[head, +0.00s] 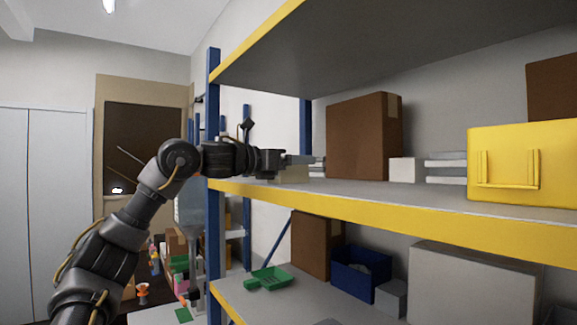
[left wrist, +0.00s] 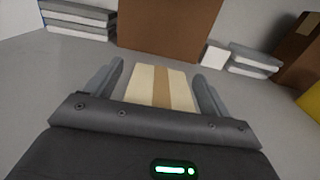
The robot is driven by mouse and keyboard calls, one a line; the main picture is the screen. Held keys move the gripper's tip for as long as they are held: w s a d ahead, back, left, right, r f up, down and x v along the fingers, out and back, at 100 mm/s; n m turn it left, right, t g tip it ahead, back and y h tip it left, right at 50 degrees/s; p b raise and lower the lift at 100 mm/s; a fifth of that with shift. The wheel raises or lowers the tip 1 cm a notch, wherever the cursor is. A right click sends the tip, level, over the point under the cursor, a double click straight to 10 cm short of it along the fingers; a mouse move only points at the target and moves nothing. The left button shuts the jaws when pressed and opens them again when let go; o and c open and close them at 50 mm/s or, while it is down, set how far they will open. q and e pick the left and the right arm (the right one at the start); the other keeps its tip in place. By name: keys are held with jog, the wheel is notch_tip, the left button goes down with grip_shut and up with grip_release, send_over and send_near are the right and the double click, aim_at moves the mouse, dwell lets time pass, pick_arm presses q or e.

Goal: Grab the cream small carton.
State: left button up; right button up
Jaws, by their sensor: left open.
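The cream small carton (left wrist: 146,85) has a tan stripe along its top and sits on the shelf, between the two fingers of my left gripper in the left wrist view. My left gripper (left wrist: 158,88) is open, with a finger on each side of the carton; I cannot tell whether either touches it. In the head view the carton (head: 291,174) shows partly below my left gripper (head: 300,159), at the left end of the middle shelf. My right gripper is not in view.
The middle shelf (head: 350,203) has a yellow front edge and a blue post (head: 213,120) at left. Behind the carton stand a large brown box (head: 360,137), a small white box (head: 403,170) and grey stacked slabs (head: 446,168). A yellow bin (head: 522,163) is at right.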

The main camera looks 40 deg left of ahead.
pick_arm(q)
jog(key=shift+s+r, duration=0.1)
jog(key=shift+s, duration=0.05)
jog(key=c, duration=1.1)
jog(key=shift+c, duration=0.2)
jog(key=shift+r, duration=0.55)
jog(key=a+r, duration=0.1)
jog(key=r, duration=0.1)
jog(key=s+a+r, duration=0.1)
jog(key=r, duration=0.2)
jog(key=a+r, duration=0.1)
jog(key=r, duration=0.1)
jog(key=shift+s+a+r, duration=0.2)
jog(key=shift+s+a, duration=0.05)
jog(key=shift+s, duration=0.1)
jog(key=s+a+r+p, duration=0.3)
jog(key=s+a+r, duration=0.1)
jog(key=a, duration=0.5)
jog(key=shift+s+r+p, duration=0.25)
jog(key=shift+s+p, duration=0.1)
jog(key=shift+s, duration=0.15)
